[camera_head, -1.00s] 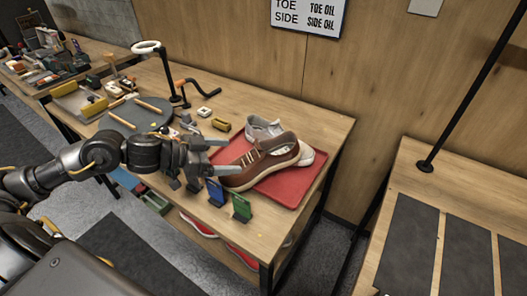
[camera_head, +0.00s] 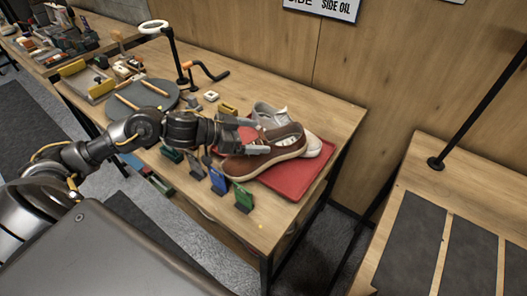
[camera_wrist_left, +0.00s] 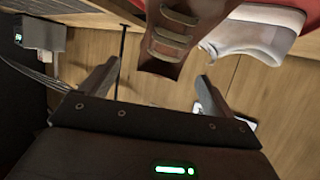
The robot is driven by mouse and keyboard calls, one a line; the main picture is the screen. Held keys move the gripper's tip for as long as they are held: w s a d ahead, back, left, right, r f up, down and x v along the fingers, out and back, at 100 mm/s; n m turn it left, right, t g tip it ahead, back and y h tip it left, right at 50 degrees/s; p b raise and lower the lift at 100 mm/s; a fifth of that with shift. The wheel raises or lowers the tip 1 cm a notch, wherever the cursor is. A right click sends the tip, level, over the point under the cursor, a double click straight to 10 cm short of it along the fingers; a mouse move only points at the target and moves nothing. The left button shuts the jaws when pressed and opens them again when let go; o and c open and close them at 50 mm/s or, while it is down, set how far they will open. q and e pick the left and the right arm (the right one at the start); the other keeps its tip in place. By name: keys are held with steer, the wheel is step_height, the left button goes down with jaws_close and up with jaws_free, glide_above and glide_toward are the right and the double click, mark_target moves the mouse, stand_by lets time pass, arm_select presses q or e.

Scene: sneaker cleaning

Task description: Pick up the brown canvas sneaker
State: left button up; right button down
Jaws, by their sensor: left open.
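The brown canvas sneaker (camera_head: 262,163) lies on the red tray (camera_head: 297,185), with its light sole along the near side. In the left wrist view, the brown sneaker (camera_wrist_left: 170,45) reaches in from the top with its straps showing. My left gripper (camera_head: 252,136) is open at the sneaker's left part. In the left wrist view, the open fingers (camera_wrist_left: 156,75) stand apart on either side of the sneaker's end; I see no clear contact. My right gripper is not in view.
A grey-white sneaker (camera_head: 270,117) lies right behind the brown one; it also shows in the left wrist view (camera_wrist_left: 248,36). A blue stand (camera_head: 218,181) and a green stand (camera_head: 243,198) are at the table's front edge. A round grey plate (camera_head: 145,96) is farther left.

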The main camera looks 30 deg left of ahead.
mark_target(269, 137)
arm_select(q)
steer(key=shift+p+x, duration=0.6)
steer(key=shift+x, duration=2)
steer(key=shift+a+f, duration=0.15)
steer(key=shift+a, duration=0.05)
steer(key=c, duration=1.8)
step_height(269, 137, up, 10)
